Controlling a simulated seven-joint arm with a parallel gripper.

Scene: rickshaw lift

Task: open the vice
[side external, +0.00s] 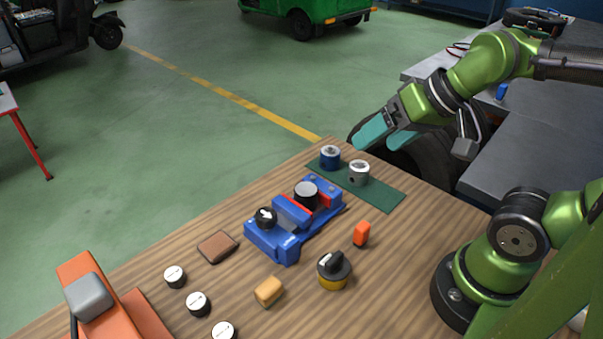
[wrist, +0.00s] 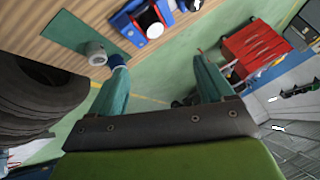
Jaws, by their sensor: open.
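The blue vice (side external: 290,224) sits on the wooden table. A dark cylinder with a light top (side external: 306,194) stands between its jaws, beside a red strip. A black knob (side external: 265,217) sits on the vice's near-left end. In the wrist view, part of the vice (wrist: 127,22) shows at the top edge. My gripper (side external: 385,140) is open and empty, with teal fingers. It is raised in the air beyond the table's far corner, up and to the right of the vice. The wrist view shows the two fingers (wrist: 160,84) wide apart with nothing between them.
A green mat (side external: 385,190) holds a blue cylinder (side external: 330,157) and a grey cylinder (side external: 358,173) between my gripper and the vice. An orange block (side external: 361,233), a yellow-and-black knob (side external: 334,270), a tan block (side external: 269,291) and a brown pad (side external: 218,246) lie around the vice.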

